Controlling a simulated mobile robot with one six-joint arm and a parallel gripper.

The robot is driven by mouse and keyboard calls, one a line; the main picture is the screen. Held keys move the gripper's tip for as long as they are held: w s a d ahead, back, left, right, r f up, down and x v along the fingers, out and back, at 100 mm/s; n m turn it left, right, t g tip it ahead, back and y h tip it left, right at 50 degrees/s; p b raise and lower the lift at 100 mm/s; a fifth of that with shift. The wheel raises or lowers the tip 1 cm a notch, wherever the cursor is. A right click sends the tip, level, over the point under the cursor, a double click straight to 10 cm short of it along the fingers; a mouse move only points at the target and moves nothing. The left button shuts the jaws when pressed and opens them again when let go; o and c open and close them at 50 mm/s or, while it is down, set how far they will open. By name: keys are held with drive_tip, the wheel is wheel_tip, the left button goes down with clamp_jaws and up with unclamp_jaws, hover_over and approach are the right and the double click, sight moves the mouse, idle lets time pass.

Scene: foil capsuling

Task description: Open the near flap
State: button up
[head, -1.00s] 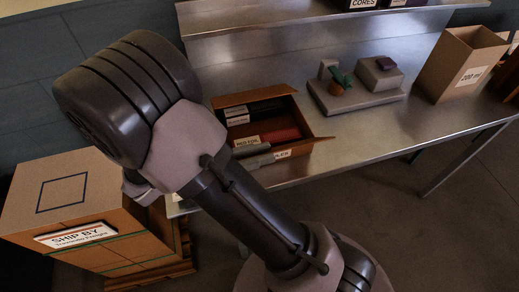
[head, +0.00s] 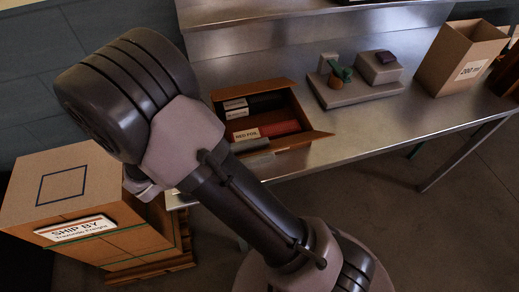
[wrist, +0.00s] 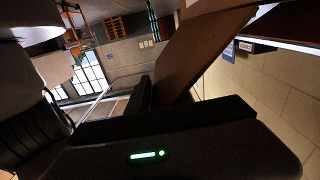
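Black, red and grey rolls lie inside, and one label reads "RED FOIL".
A grey fixture (head: 355,95) with a small green and brown item stands right of the box. A tall open carton (head: 452,62) marked "200 ml" is farther right. A "SHIP BY" carton (head: 75,190) stands at lower left. Bare tabletop (head: 365,130) lies between.

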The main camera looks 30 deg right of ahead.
idle(0.4)
drive_tip(key=shift+a+r, duration=0.1)
drive_tip(key=shift+a, duration=0.05)
drive_tip(key=p+v, duration=0.7)
drive_tip(key=v, duration=1)
drive_tip(key=shift+p, duration=0.35)
